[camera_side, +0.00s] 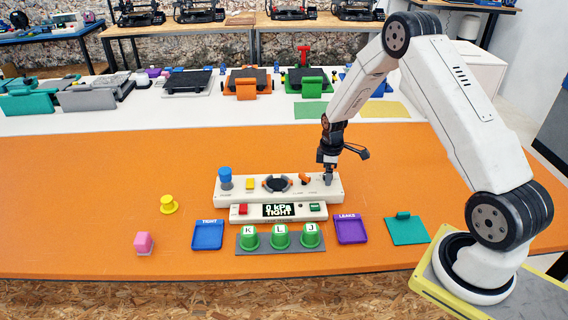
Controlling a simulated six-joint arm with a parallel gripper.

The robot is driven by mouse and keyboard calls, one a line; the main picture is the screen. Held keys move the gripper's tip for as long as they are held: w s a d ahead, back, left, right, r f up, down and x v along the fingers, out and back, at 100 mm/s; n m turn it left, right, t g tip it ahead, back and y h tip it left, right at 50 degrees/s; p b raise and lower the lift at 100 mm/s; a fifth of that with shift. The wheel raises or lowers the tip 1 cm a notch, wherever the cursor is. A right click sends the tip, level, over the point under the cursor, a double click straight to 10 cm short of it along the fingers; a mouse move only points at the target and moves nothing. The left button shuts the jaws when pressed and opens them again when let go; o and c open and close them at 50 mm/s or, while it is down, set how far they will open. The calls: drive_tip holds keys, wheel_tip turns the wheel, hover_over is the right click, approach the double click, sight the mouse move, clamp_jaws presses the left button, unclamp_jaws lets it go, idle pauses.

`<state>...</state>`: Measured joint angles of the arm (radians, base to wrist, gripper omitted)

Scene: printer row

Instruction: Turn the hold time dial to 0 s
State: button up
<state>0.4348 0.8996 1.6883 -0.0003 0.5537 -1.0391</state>
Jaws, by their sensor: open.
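A white test unit (236,194) stands on the orange table. Its upper deck carries a blue knob (225,174) at the left, a yellow block (250,184), a black round fixture (277,184) and an orange lever (304,179). My gripper (327,176) points down at the deck's right end, over or around a small grey part that may be the hold time dial. The gripper is open; the fingers hide most of that part, and I cannot tell whether they touch it. The dial's marks and setting are too small to read.
The front display (279,210) reads "0 kPa TIGHT", between a red button (243,209) and a green button (314,207). In front are green cups K, L and J on a grey strip (281,253), flanked by a blue TIGHT tray (208,247) and purple LEAKS tray (351,241).

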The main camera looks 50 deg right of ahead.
drive_tip(key=shift+r, duration=0.15)
drive_tip(key=shift+r, duration=3.75)
drive_tip(key=shift+a, duration=0.1)
drive_tip(key=s+a+r+m+t, duration=0.1)
drive_tip(key=s+a+r+m, duration=0.2)
drive_tip(key=s+a, duration=0.4)
drive_tip(key=s+a+r+m+t, duration=0.1)
drive_tip(key=s+a+r+m, duration=0.3)
drive_tip(key=s+a, duration=0.3)
drive_tip(key=a, duration=0.5)
drive_tip(key=shift+s+a+r+t, duration=0.2)
drive_tip(key=shift+s+a+t, duration=0.1)
